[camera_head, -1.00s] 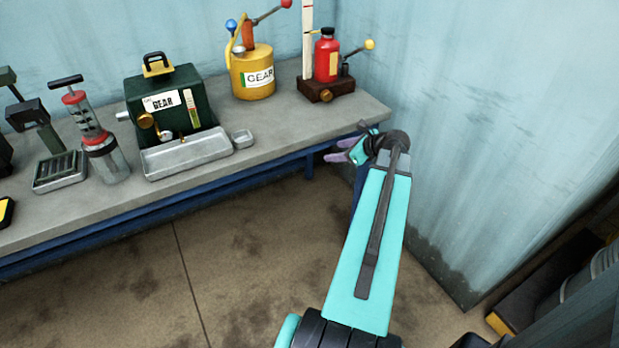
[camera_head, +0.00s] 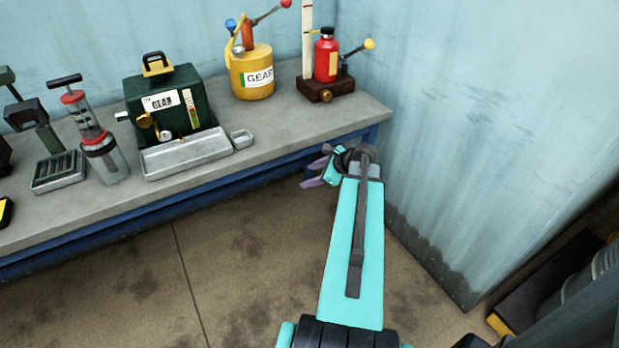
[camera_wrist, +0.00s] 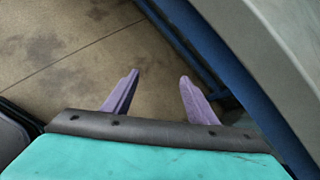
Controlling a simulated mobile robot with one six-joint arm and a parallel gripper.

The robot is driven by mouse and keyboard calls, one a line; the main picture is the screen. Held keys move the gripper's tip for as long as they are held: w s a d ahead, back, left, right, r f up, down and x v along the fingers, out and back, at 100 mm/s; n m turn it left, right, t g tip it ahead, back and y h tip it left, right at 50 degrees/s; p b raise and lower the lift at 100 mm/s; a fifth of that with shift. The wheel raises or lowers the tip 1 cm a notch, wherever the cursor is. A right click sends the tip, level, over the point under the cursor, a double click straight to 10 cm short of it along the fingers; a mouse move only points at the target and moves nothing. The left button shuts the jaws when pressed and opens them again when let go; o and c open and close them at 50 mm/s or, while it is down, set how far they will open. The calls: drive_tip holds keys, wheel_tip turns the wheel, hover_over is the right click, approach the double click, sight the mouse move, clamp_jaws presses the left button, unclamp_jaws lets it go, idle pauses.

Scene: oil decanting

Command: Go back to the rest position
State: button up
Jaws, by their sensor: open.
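My gripper (camera_head: 314,174) is open and empty in the head view, in front of the bench's front edge near its right end and below the top. In the wrist view, its two purple fingers (camera_wrist: 153,92) are spread apart with only floor between them. The grey bench (camera_head: 110,205) with its blue frame runs from the left to the right corner. Nothing on the bench touches my gripper.
A wall (camera_head: 480,120) rises on the right. The floor (camera_head: 250,260) in front is clear.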

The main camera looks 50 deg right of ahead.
drive_tip(key=shift+w+a+f, duration=0.1)
drive_tip(key=shift+a+f, duration=0.2)
drive_tip(key=shift+a, duration=0.05)
idle(0.5)
